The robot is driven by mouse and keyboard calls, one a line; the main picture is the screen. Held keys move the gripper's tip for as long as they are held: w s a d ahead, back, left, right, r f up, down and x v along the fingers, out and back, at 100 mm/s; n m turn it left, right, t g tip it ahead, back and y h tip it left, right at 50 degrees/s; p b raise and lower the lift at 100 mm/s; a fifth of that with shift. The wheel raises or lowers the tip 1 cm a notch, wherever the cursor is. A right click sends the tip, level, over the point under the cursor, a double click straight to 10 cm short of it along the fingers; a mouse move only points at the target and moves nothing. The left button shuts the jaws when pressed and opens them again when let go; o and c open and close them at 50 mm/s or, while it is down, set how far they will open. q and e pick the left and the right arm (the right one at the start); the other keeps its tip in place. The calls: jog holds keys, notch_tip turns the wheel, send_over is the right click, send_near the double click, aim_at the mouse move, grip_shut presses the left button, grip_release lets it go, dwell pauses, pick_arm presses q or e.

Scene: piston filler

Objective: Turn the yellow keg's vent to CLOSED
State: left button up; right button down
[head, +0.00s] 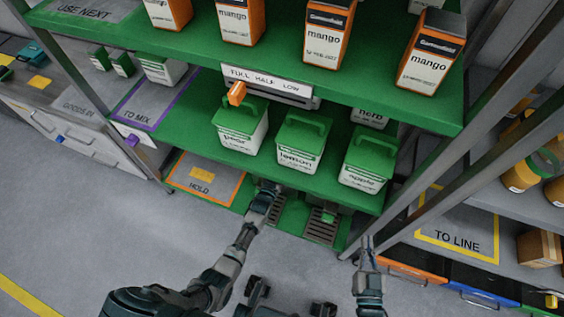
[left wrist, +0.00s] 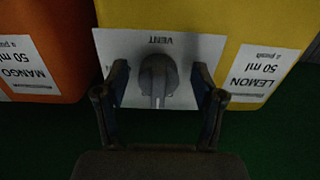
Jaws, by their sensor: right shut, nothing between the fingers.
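The yellow keg (left wrist: 250,30) fills the upper right of the left wrist view, with an upside-down LEMON 50 ml label. Its grey vent knob (left wrist: 158,78) sits on a white plate (left wrist: 205,45) marked VENT, also upside down. The knob's pale pointer line points down in the picture. My left gripper (left wrist: 160,88) is open, one finger on each side of the knob with gaps visible. The position words are not readable. In the head view my left gripper (head: 272,188) reaches under the green shelf, which hides the keg. My right gripper (head: 366,243) is shut and empty, right of the rack's lower shelf.
An orange MANGO keg (left wrist: 40,45) stands beside the yellow one. Green-lidded bins, including a lemon bin (head: 299,150), stand on the shelf above my left gripper. A rack post (head: 400,215) is near my right gripper. The floor (head: 130,240) at left is clear.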

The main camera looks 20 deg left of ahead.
pick_arm(q)
jog(key=shift+r, duration=0.1)
jog(key=shift+s, duration=0.2)
jog(key=s, duration=1.1)
jog(key=shift+s+a, duration=0.15)
jog(key=shift+s, duration=0.15)
